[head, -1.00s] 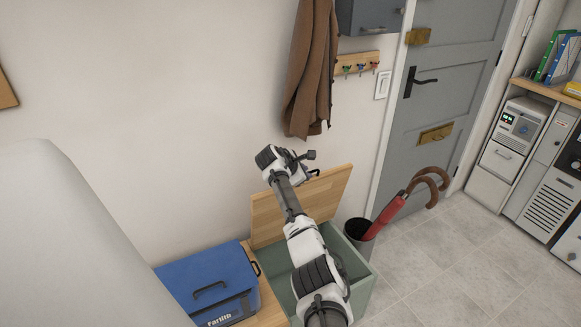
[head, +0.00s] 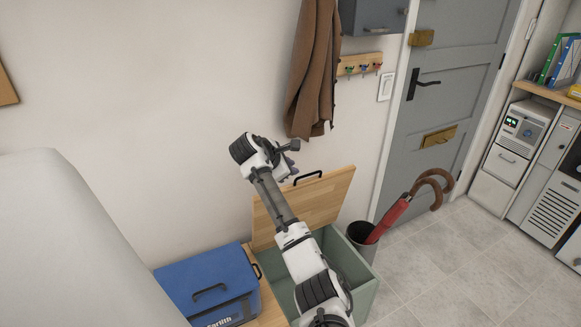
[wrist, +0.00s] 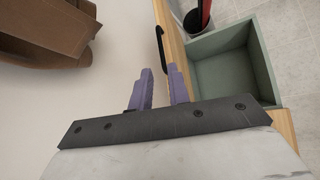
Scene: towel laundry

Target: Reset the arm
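My gripper (wrist: 162,88) shows in the wrist view as two purple fingers with a gap between them and nothing held. In the head view my arm reaches out over the green storage box, and my gripper (head: 291,163) is up near the wall, above the raised wooden lid; its fingers are mostly hidden there by the wrist. The green box (head: 357,282) stands open with its wooden lid (head: 325,198) tilted up against the wall. The box also shows, empty in its visible part, in the wrist view (wrist: 275,75).
A blue cooler box (head: 212,278) sits on the wooden bench left of the green box. A bin (head: 361,241) with a red umbrella (head: 390,218) stands right of it. A brown coat (head: 312,75) hangs above. Floor is clear before the grey door (head: 440,110).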

